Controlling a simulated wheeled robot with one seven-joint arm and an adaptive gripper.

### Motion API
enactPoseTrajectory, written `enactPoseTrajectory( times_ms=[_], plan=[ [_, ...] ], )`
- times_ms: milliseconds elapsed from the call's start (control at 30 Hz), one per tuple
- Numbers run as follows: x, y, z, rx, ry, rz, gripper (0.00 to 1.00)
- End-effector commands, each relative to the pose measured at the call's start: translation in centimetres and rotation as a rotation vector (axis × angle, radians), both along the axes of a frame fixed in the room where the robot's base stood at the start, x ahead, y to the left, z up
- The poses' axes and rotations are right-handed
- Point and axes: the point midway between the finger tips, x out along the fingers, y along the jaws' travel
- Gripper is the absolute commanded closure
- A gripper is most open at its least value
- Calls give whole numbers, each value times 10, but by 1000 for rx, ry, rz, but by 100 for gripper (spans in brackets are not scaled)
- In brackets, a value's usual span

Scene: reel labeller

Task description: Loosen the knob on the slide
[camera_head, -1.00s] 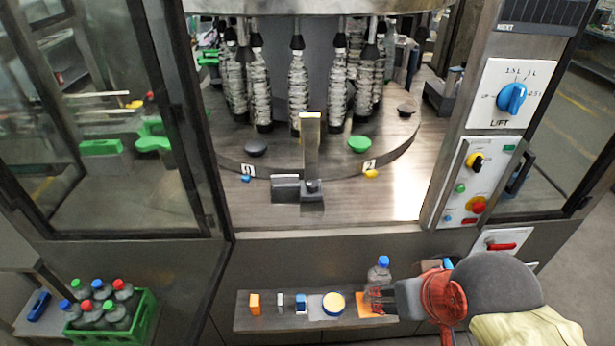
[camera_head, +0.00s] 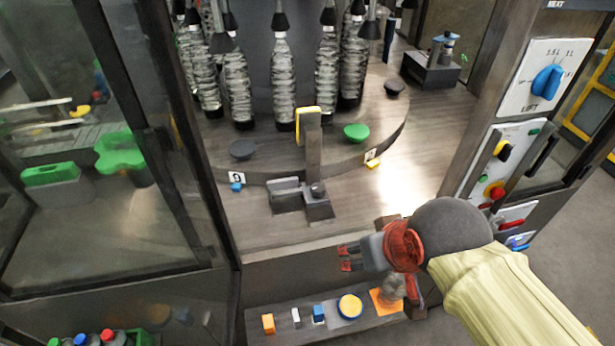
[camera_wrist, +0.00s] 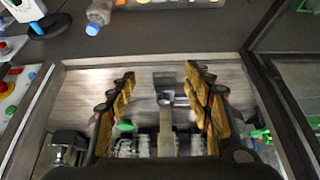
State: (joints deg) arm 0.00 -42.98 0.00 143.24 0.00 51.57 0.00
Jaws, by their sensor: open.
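The slide (camera_head: 288,193) is a grey block assembly at the foot of an upright post (camera_head: 313,145) with a yellow top, on the machine deck. A small dark knob (camera_head: 317,188) sits on its right-hand block. My gripper (camera_head: 345,258) is open and empty in front of the deck edge, lower right of the knob and apart from it. In the wrist view, my open gripper (camera_wrist: 160,75) has its fingers on either side of the slide (camera_wrist: 172,82). The knob (camera_wrist: 165,98) shows small and unclear there, between the fingers and beyond them.
Several bottles (camera_head: 283,80) hang behind the post. A green disc (camera_head: 356,132) and a dark disc (camera_head: 243,149) flank it. A shelf (camera_head: 290,335) below holds small blocks and a yellow round piece (camera_head: 350,306). Glass doors stand left; a control panel (camera_head: 500,160) stands right.

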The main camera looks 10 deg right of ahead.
Motion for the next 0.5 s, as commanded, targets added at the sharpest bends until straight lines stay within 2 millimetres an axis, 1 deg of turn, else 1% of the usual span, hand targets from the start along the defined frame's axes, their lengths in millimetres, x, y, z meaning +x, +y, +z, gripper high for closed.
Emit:
enactPoseTrajectory(
  times_ms=[133,367,500],
  plan=[
    [1,-1,6,0,16,-2,49],
    [6,-2,-1,1,94,-8,49],
    [13,-2,-4,4,154,-12,49]
  ],
)
